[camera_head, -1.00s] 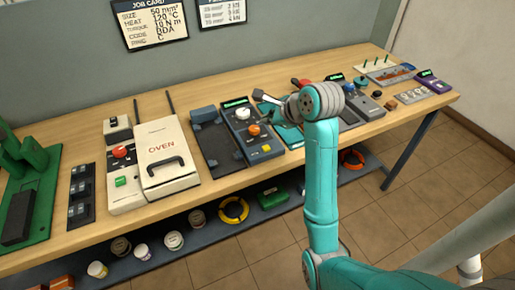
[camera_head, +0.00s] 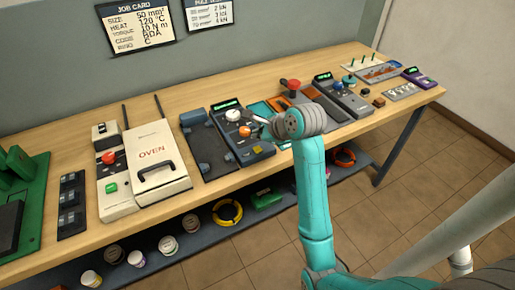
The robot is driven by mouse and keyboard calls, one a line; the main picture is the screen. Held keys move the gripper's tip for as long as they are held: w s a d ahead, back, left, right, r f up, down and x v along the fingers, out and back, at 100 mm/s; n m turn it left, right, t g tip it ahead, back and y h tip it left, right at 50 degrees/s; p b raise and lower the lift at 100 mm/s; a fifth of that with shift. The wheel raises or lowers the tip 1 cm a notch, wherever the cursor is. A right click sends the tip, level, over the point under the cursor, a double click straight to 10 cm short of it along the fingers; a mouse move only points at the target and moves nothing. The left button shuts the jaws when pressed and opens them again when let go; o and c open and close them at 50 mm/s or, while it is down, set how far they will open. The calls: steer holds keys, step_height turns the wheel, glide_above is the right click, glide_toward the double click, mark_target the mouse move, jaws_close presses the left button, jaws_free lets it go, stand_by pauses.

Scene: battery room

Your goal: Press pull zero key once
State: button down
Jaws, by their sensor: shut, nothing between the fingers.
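A dark grey console (camera_head: 262,150) with a lit green display (camera_head: 226,105) stands mid-bench. It has a white knob (camera_head: 233,115), an orange knob (camera_head: 245,131) and small keys near its front edge. No label is readable, so I cannot tell which key is the pull zero key. A dark bed with blue-grey clamps (camera_head: 208,148) adjoins its left side. My gripper (camera_head: 252,117) is shut and empty, reaching left over the console's right part, close to the knobs. It looks small here, and I cannot tell whether it touches anything. My wrist hides part of the teal unit behind.
A white oven (camera_head: 158,165) with a black handle stands left of the bed. A second console (camera_head: 345,97) with a green display stands to the right, near a red-handled tool (camera_head: 290,85). A lower shelf (camera_head: 150,262) holds pots and rings.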

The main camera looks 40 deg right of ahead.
mark_target(258, 150)
steer(key=shift+f, duration=1.55)
steer(key=shift+f, duration=0.15)
steer(key=shift+f, duration=0.3)
steer(key=shift+f, duration=0.45)
stand_by(1.0)
steer(key=shift+r, duration=0.9)
steer(key=shift+r, duration=2.55)
